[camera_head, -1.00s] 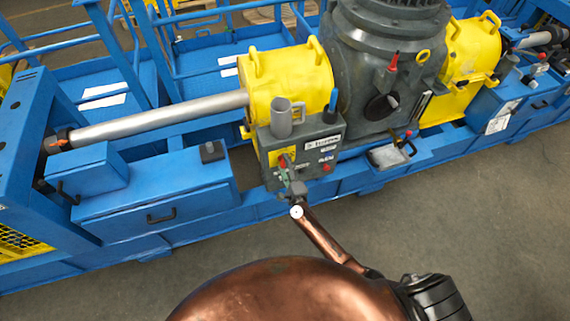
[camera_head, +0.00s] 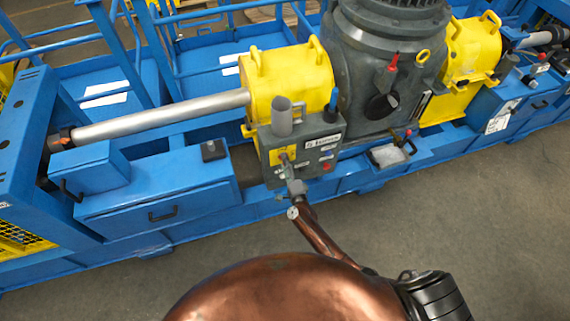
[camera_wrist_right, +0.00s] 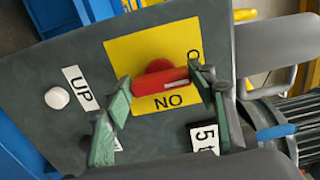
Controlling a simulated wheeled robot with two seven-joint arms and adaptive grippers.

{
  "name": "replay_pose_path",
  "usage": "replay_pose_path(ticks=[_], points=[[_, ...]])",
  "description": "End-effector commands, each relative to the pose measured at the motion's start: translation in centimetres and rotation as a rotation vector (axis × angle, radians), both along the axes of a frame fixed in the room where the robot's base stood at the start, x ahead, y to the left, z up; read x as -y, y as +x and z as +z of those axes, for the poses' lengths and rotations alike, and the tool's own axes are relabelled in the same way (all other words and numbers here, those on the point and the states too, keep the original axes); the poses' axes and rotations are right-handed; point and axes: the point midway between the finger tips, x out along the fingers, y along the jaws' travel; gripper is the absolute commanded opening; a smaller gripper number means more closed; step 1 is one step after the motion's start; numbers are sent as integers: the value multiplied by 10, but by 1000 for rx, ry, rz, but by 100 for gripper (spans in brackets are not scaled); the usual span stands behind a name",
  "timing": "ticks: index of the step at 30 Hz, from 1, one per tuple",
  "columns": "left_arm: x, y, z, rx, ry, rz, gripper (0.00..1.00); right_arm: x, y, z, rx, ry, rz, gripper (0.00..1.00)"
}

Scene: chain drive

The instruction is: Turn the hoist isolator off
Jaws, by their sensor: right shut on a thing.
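The hoist isolator is a red handle (camera_wrist_right: 158,82) on a yellow plate (camera_wrist_right: 130,52) in the right wrist view. The plate bears black letters that read "NO" below the handle and an "O" partly hidden by a finger. My right gripper (camera_wrist_right: 163,86) has its green-padded fingers at the two ends of the bar and is shut on it. In the head view my right gripper (camera_head: 287,172) is at the front of the grey control box (camera_head: 329,134), over the yellow plate's lower part. It largely hides the handle there. My left gripper is not in view.
A white button (camera_wrist_right: 57,97) and an "UP" label (camera_wrist_right: 80,88) are beside the yellow plate. A grey cylinder (camera_head: 282,117) and a blue-topped lever (camera_head: 332,106) stand on the box. A blue cabinet (camera_head: 155,190) is to the left. The floor in front is clear.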

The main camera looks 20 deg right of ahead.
Motion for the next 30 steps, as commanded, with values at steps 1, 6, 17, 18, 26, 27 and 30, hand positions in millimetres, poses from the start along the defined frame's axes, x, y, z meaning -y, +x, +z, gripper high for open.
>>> replay_pose_path(ticks=[1,6,17,18,26,27,30], points=[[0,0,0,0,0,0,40,-3,0,-1,-2,-2,6,28],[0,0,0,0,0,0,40,-2,0,-1,-2,-1,4,63],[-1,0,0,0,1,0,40,-1,-1,0,-1,0,1,70],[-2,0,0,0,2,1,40,-1,-2,-1,-1,0,1,70],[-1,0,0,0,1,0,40,1,-38,-2,-3,3,0,70],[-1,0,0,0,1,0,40,1,-47,-2,-4,3,0,70],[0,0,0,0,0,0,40,2,-68,-2,-3,2,0,70]])
